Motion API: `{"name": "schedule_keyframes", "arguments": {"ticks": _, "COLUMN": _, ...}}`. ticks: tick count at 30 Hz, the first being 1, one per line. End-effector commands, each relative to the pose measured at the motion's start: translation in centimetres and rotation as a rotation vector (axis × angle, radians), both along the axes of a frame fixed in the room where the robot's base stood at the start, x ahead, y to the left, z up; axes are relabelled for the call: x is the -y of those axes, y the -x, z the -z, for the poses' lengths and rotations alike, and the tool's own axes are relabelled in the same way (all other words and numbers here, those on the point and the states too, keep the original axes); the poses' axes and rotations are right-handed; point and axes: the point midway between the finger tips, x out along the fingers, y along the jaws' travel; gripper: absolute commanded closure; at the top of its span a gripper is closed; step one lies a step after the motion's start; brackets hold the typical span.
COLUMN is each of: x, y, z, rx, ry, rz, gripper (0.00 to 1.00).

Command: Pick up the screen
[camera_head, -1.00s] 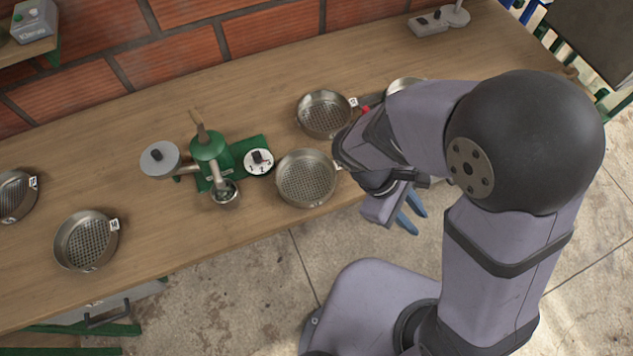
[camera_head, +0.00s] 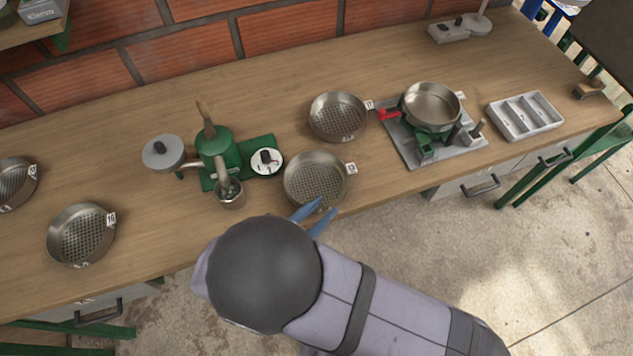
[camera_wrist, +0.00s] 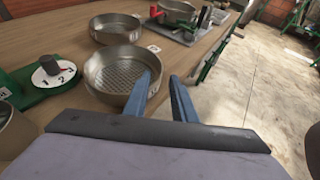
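Several round metal screens with perforated floors and white tags stand on the wooden table. The nearest to my gripper is the middle front screen (camera_head: 317,181), near the table's front edge; it also shows in the wrist view (camera_wrist: 120,76). Another screen (camera_head: 338,117) is just behind it. Two more are at the left, one near the front (camera_head: 81,236) and one at the picture's edge (camera_head: 14,184). My gripper (camera_head: 328,205) has two blue fingers, apart and empty, at the front screen's near right rim. In the wrist view (camera_wrist: 161,76) the left finger overlaps its wall; contact cannot be told.
A green pulper (camera_head: 215,150) with a numbered dial (camera_head: 266,162) stands left of the front screen. A grey stand (camera_head: 403,145) with a round pan (camera_head: 432,104) and red handle is at the right. Beyond it lies a compartment tray (camera_head: 525,116). Bare table lies between the left screens and the pulper.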

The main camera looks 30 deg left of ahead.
Motion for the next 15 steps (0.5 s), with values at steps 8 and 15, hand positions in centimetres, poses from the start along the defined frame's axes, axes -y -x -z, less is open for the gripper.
{"name": "schedule_keyframes", "arguments": {"ticks": 8, "x": 0.3, "y": -1.1, "z": 0.4, "rx": -0.001, "ry": -0.001, "rz": 0.004, "gripper": 0.76}}
{"name": "schedule_keyframes", "arguments": {"ticks": 15, "x": 0.9, "y": -2.8, "z": 1.0, "rx": -0.002, "ry": 0.002, "rz": 0.009, "gripper": 0.76}}
